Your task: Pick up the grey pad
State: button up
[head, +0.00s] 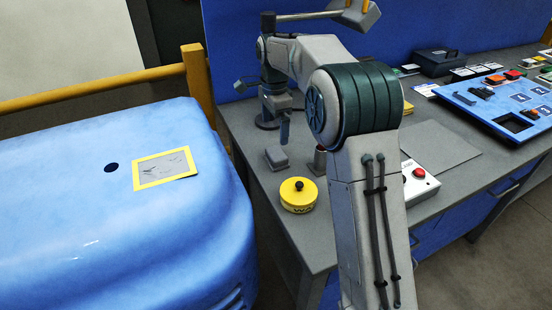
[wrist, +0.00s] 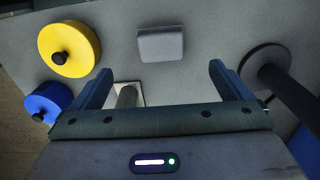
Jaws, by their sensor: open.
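The grey pad (head: 276,157) is a small rounded block lying on the grey bench, near its left edge. In the wrist view the grey pad (wrist: 161,45) lies beyond my fingertips, roughly centred between them. My gripper (head: 285,138) points down above the bench, close to the pad in the head view. In the wrist view my gripper (wrist: 161,70) has its two blue fingers wide apart with nothing held between them. The pad appears apart from both fingers.
A yellow weight (head: 298,196) with a black knob sits in front of the pad. A blue weight (wrist: 45,102) shows beside it. A blue machine (head: 90,220) stands left.

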aim_at(277, 153)
notch_tip(277, 153, down, 6)
jog(key=shift+f, duration=0.1)
jog(key=shift+w+d+f+p, duration=0.1)
jog(key=shift+d+f+p, duration=0.05)
jog(key=shift+f, duration=1.15)
jog(key=shift+w+d+f+p, duration=0.1)
jog(key=shift+d+f+p, duration=0.05)
jog(key=shift+f, duration=1.1)
jog(key=c, duration=1.1)
